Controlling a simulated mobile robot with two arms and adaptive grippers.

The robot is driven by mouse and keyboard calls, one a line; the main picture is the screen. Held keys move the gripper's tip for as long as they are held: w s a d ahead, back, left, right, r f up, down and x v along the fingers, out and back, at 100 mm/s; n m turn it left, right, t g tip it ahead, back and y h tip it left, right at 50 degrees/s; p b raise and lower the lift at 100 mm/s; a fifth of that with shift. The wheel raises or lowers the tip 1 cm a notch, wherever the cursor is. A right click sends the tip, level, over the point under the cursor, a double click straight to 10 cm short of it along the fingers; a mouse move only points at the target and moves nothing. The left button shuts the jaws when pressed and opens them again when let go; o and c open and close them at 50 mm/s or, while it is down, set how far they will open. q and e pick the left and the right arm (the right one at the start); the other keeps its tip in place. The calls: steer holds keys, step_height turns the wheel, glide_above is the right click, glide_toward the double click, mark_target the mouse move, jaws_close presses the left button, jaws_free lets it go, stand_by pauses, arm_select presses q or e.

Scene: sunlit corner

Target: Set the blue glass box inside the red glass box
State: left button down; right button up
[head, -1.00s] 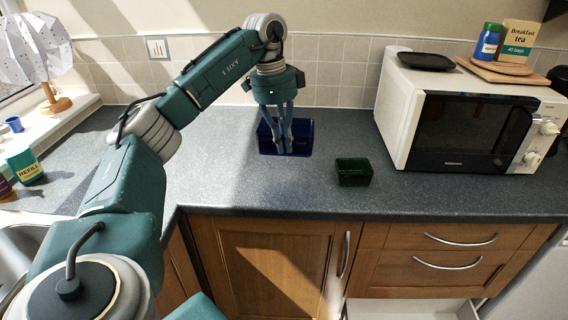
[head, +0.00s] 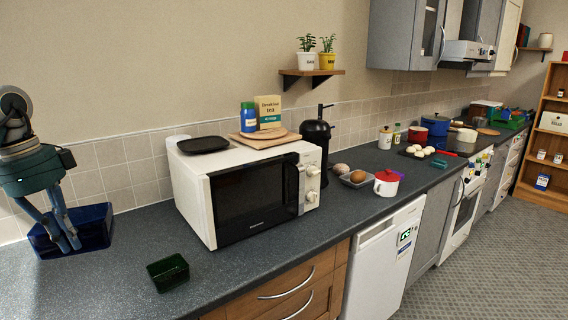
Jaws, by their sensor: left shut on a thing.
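The blue glass box (head: 95,222), dark blue and open-topped, is at the left of the head view near the tiled wall. My left gripper (head: 69,247) reaches down from above and is shut on its near side. I cannot tell whether the box rests on the worktop or is slightly above it. I cannot make out a red glass box in this view. A small dark green glass box (head: 168,272) stands on the worktop to the right of the blue one. My right gripper is not in view.
A white microwave (head: 190,190) stands right of the green box, with a black coffee machine (head: 316,140) behind it. Further right are a red-lidded pot (head: 386,186), a bowl with brown items (head: 354,179), and pots (head: 434,128). Worktop (head: 110,285) around the green box is clear.

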mark_target(99, 238)
arm_select(q)
steer(key=d+m, duration=0.2)
steer(key=m, duration=0.2)
steer(key=d+m+g, duration=0.1)
steer(key=d+m, duration=0.1)
steer(key=m, duration=0.2)
steer(key=d+m, duration=0.3)
steer(key=m, duration=0.1)
steer(key=shift+w+d+r+g, duration=0.1)
steer(key=shift+w+r+g, duration=0.05)
steer(key=shift+g, duration=0.25)
steer(key=s+d+f+n+t+y, duration=0.15)
steer(key=s+d+n, duration=0.45)
steer(key=d+n, duration=0.6)
steer(key=s+d+f+n+t+y, duration=0.1)
steer(key=s+d+f+n, duration=0.35)
steer(key=n, duration=1.25)
steer(key=s+d+f+m, duration=0.2)
steer(key=d+f+m, duration=0.1)
steer(key=f, duration=0.3)
steer(key=shift+s+f+m+h, duration=0.35)
steer(key=shift+f+m+h, duration=0.1)
steer(key=shift+m, duration=0.15)
